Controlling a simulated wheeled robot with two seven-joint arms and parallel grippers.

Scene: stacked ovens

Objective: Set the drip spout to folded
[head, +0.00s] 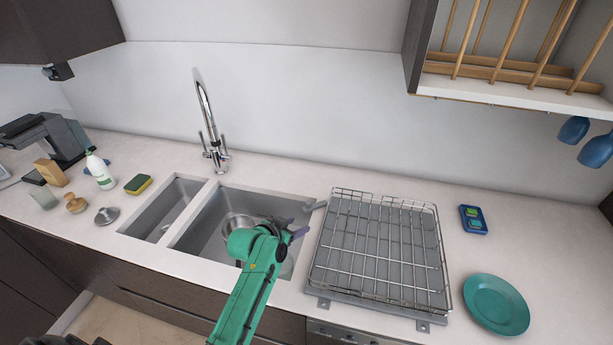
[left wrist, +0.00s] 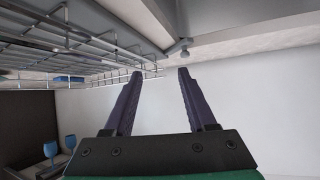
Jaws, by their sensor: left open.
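A short grey spout (head: 315,205) sticks out from the left side of the drip tray (head: 320,290) under the wire rack, toward the sink (head: 205,240). It looks swung out over the sink's right rim. My left gripper (head: 293,227) is open and empty over the sink's right part, a little in front of and left of the spout, apart from it.
The wire rack (head: 380,240) lies on the tray right of the sink. A metal pot (head: 237,222) sits in the sink, partly behind my arm. The tall faucet (head: 207,115) stands behind. A teal plate (head: 497,304) and a blue sponge holder (head: 473,219) are at right.

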